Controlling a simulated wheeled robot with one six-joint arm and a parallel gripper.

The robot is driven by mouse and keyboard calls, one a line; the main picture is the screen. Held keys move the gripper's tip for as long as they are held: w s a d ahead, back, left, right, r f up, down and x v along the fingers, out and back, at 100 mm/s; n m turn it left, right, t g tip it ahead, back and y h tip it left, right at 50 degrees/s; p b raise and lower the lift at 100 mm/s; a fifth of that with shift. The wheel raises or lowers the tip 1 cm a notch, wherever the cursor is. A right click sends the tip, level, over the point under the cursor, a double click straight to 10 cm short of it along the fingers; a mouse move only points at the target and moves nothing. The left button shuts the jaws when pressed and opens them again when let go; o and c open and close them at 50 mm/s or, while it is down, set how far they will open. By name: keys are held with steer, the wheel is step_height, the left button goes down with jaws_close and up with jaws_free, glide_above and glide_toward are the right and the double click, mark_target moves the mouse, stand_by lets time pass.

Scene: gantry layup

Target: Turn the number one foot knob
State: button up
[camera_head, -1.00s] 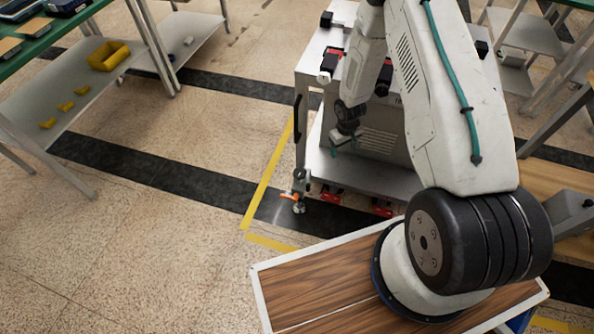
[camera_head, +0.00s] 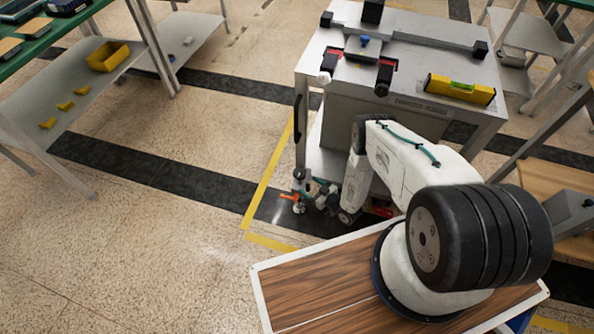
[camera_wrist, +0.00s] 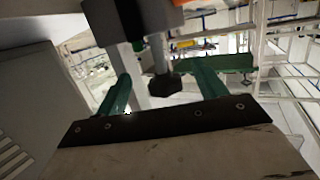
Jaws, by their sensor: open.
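The dark foot knob (camera_wrist: 165,87) hangs on a grey stem in the wrist view. It lies between the two green fingers of my open gripper (camera_wrist: 162,84), with a visible gap on each side. In the head view my gripper (camera_head: 318,192) is low by the near left leg of the metal table. An orange part (camera_head: 290,197) and a small foot (camera_head: 299,208) show just left of it. The knob itself is hidden or too small to tell there. No number is readable.
The metal table (camera_head: 345,90) carries red-and-black clamps, a bar and a yellow level (camera_head: 460,90). Its lower shelf (camera_head: 325,160) is close to my arm. Yellow floor tape (camera_head: 266,172) runs along its left side. Open floor lies further left.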

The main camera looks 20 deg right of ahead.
mark_target(297, 170)
steer(key=w+a+r, duration=0.1)
steer(key=w, duration=0.1)
steer(key=w+a+r+t, duration=0.1)
steer(key=w, duration=0.2)
steer(key=w+a+r+t+y, duration=0.1)
steer(key=w+a+r, duration=0.1)
steer(key=shift+w, duration=0.3)
steer(key=c, duration=1)
